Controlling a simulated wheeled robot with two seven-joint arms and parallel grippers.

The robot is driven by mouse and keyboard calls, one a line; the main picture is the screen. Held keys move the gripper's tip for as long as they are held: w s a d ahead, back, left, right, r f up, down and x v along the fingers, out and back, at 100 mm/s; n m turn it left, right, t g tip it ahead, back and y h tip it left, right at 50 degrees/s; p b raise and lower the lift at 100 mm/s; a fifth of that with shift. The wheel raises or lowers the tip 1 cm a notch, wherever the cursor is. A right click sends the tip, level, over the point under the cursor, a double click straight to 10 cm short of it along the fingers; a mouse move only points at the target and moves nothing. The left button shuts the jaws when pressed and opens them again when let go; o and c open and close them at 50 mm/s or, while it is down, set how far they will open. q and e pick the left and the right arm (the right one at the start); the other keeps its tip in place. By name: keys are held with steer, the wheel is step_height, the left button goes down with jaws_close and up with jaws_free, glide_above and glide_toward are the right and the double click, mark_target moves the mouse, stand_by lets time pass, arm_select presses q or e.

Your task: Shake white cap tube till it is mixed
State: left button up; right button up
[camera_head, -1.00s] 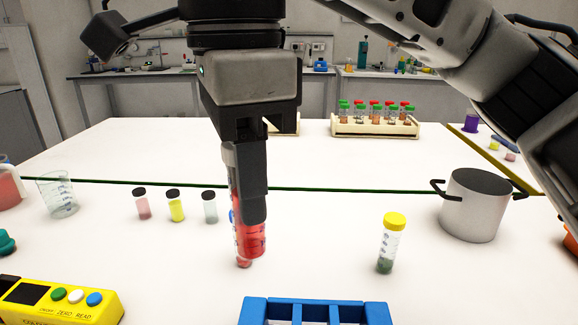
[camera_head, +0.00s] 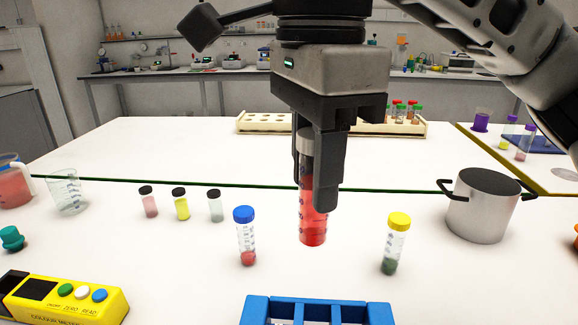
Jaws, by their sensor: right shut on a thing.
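The tube with red liquid (camera_head: 314,225) hangs nearly upright in my right gripper (camera_head: 318,185), in the middle of the head view. The gripper is shut around its upper part, and its fingers hide most of the top. A pale cap end shows between the fingers, but its colour is hard to tell. The tube's bottom is clear of the white table (camera_head: 180,270). My left gripper is not in view.
A blue-capped tube (camera_head: 245,240) and a yellow-capped tube (camera_head: 394,245) stand either side of the held tube. A blue rack (camera_head: 315,303) is in front, a metal pot (camera_head: 482,208) right, a yellow colour meter (camera_head: 65,303) left. Wooden racks (camera_head: 265,124) stand behind.

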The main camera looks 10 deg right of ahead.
steer(key=a, duration=0.8)
steer(key=d, duration=0.9)
steer(key=shift+d, duration=0.2)
steer(key=a, duration=1)
steer(key=d, duration=0.9)
steer(key=shift+d, duration=0.4)
steer(key=shift+a, duration=0.45)
steer(key=shift+d, duration=0.25)
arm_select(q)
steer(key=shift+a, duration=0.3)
